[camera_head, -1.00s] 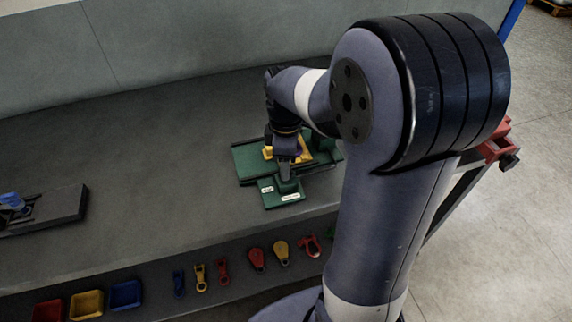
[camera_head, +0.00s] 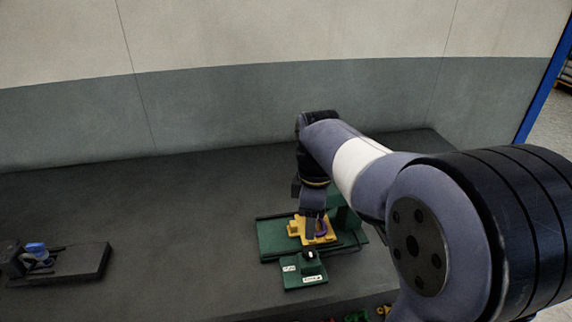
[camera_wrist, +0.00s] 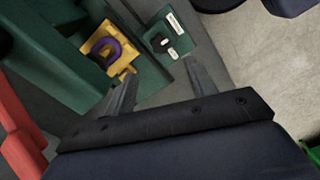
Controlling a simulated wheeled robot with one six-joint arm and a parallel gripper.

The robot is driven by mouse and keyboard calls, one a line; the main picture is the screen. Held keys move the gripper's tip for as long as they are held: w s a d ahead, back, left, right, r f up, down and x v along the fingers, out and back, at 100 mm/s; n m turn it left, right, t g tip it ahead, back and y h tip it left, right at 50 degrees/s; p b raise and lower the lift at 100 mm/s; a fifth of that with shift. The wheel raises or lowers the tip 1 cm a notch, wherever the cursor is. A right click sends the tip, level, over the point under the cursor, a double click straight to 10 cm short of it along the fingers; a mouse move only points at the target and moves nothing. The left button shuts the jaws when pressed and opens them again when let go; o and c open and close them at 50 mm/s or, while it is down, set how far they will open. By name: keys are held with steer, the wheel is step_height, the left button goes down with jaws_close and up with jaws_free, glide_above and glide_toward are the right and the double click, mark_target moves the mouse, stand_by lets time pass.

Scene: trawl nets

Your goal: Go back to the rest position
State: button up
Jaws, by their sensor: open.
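My gripper (camera_head: 313,225) is above the green fixture (camera_head: 274,240) on the dark bench. In the wrist view my gripper (camera_wrist: 160,88) has its two fingers spread apart with nothing between them. A yellow block (camera_wrist: 98,38) with a purple curved piece (camera_wrist: 108,54) sits on the green fixture, and both lie beyond the fingertips. A small green plate (camera_wrist: 168,38) with white labels and a black knob lies next to it. In the head view my arm partly hides the fixture.
A black fixture with a blue part (camera_head: 36,250) stands at the left of the bench (camera_head: 150,200). A wall (camera_head: 200,110) rises behind the bench. A red part (camera_wrist: 20,140) shows at the left of the wrist view. The bench between the two fixtures is clear.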

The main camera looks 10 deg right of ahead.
mark_target(309, 251)
step_height(309, 251, down, 10)
steer(key=shift+f, duration=0.2)
steer(key=shift+r, duration=0.15)
stand_by(0.4)
